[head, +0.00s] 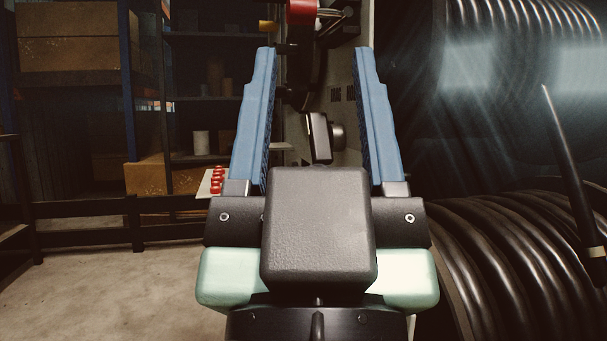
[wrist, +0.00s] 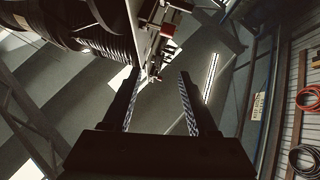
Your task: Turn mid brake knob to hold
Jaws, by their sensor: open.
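My gripper (head: 315,52) is open, its two blue fingers wide apart with nothing held between them. Between the fingers in the head view shows a black knob (head: 320,138) with a flat, nearly upright, slightly tilted grip, on the side of a pale machine panel (head: 345,115). I cannot tell for certain whether it is the mid brake knob, and its markings are not readable. In the wrist view my gripper (wrist: 160,72) is also open, with the panel edge (wrist: 146,45) and small dark parts (wrist: 160,65) beyond the fingertips.
A red part (head: 302,12) is at the top of the machine. Large black hose coils (head: 530,240) fill the right side. Several red buttons (head: 216,182) sit on a white plate at left. Shelves with boxes (head: 75,50) stand behind; the floor at lower left is clear.

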